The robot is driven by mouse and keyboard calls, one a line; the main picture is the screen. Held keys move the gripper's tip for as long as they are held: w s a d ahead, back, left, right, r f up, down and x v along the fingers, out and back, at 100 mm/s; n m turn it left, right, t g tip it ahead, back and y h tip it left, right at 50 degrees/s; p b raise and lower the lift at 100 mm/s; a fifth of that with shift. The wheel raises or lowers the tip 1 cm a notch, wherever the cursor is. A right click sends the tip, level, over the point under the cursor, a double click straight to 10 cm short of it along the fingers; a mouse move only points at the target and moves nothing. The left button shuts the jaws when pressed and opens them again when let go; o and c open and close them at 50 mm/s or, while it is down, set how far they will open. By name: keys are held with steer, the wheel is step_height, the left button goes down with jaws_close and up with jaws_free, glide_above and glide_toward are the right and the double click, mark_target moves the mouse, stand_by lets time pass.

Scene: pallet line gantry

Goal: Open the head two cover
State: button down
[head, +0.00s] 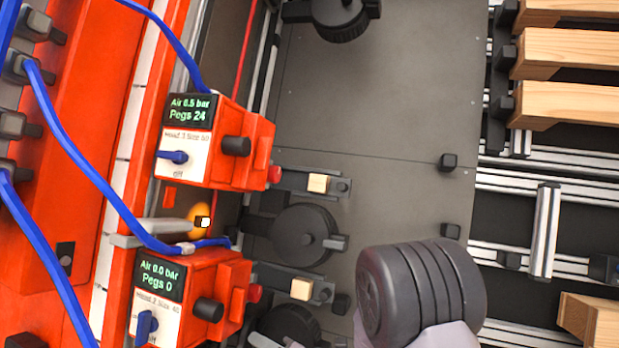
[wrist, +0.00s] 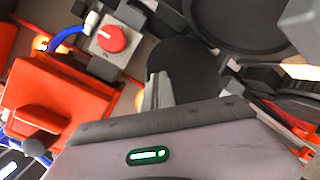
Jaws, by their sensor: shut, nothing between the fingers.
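In the head view a red head unit (head: 225,283) at the lower left has a display reading "Air 0.0 bar, Pegs 0"; its small label seems to read Head 2. Its blue lever (head: 146,324) points upright. A raised red block, perhaps its cover, is on its right side; I cannot tell whether it is open. In the wrist view a red housing (wrist: 60,95) with a raised ridge is at left, and a red round knob (wrist: 111,39) is above it. My gripper (wrist: 158,90) is shut and empty, right of the housing and apart from it. My dark arm link is at the lower right of the head view.
Blue hoses (head: 75,145) cross the left side. Dark round discs (head: 302,235) and small wooden blocks (head: 318,183) lie right of the heads. Wooden boards (head: 560,95) are at upper right. The grey plate is largely bare.

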mark_target(245, 341)
steer(key=shift+a+r, duration=0.15)
steer(key=shift+a, duration=0.6)
steer(key=shift+p, duration=0.3)
steer(key=shift+a+r+p, duration=0.15)
steer(key=shift+a+p, duration=0.3)
steer(key=shift+a, duration=0.6)
steer(key=shift+w+a, duration=0.1)
steer(key=shift+a, duration=0.05)
steer(key=shift+w+a+p, duration=0.15)
steer(key=shift+a+p, duration=0.15)
steer(key=shift+a, duration=0.3)
steer(key=v, duration=1)
steer(key=shift+d+b, duration=0.35)
